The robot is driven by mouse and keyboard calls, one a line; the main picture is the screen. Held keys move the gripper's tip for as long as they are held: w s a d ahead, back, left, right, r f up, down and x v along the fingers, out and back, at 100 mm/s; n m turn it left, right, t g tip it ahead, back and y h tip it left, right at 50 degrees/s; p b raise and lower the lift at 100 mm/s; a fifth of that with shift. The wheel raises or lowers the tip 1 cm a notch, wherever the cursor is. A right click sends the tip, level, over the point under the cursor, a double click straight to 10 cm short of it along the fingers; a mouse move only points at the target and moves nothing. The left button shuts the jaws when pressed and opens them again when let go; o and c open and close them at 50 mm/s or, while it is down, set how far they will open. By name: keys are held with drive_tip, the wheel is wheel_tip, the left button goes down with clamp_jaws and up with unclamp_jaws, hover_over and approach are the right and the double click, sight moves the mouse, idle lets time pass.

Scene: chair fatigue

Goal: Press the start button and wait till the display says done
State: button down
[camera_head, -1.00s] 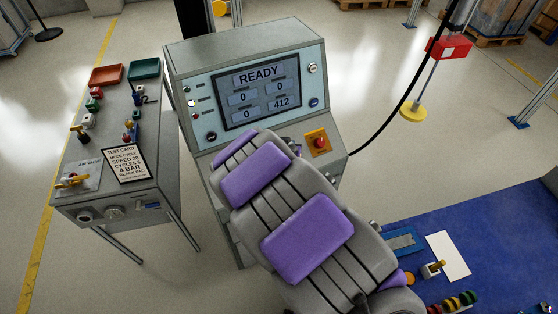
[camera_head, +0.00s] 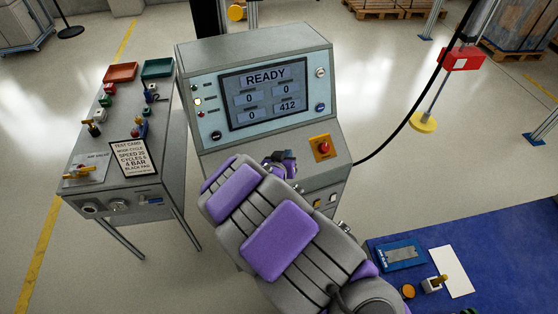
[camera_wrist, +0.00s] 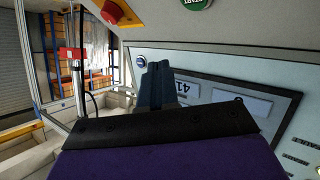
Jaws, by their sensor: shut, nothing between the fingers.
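The grey console's display (camera_head: 264,93) reads READY, with 0, 0, 0 and 412 below. It also shows upside down and partly cut off in the wrist view (camera_wrist: 236,98). The green START button (camera_wrist: 194,3) is at the top edge of the wrist view. In the head view I cannot make it out; my arm covers part of the lower panel. My gripper (camera_head: 287,158) is shut and empty, in front of the lower panel left of the red knob. In the wrist view my gripper (camera_wrist: 158,68) points towards the console, apart from the START button.
A red knob on a yellow plate (camera_head: 322,148) is on the sloped panel. A side table (camera_head: 122,190) with valves, trays and a test card (camera_head: 133,158) stands left. A black cable (camera_head: 408,122) hangs right of the console. A blue mat (camera_head: 480,235) lies lower right.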

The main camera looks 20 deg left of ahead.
drive_tip(key=f, duration=0.1)
drive_tip(key=w+f+b, duration=0.1)
drive_tip(key=a+f, duration=0.1)
drive_tip(key=f, duration=0.1)
drive_tip(key=shift+w+f+b, duration=0.1)
drive_tip(key=shift+w+b, duration=0.3)
drive_tip(key=a+f, duration=0.1)
drive_tip(key=a+p, duration=0.1)
drive_tip(key=shift+w+a+f, duration=0.3)
drive_tip(key=shift+w+f, duration=0.15)
drive_tip(key=shift+f, duration=0.05)
drive_tip(key=shift+w+d+p, duration=0.1)
drive_tip(key=shift+d+p, duration=0.2)
drive_tip(key=shift+d, duration=0.6)
drive_tip(key=shift+a+f, duration=0.1)
drive_tip(key=shift+a, duration=0.7)
drive_tip(key=shift+d+r, duration=0.2)
drive_tip(key=shift+d, duration=0.45)
drive_tip(key=shift+a+f, duration=0.2)
drive_tip(key=shift+a, duration=0.35)
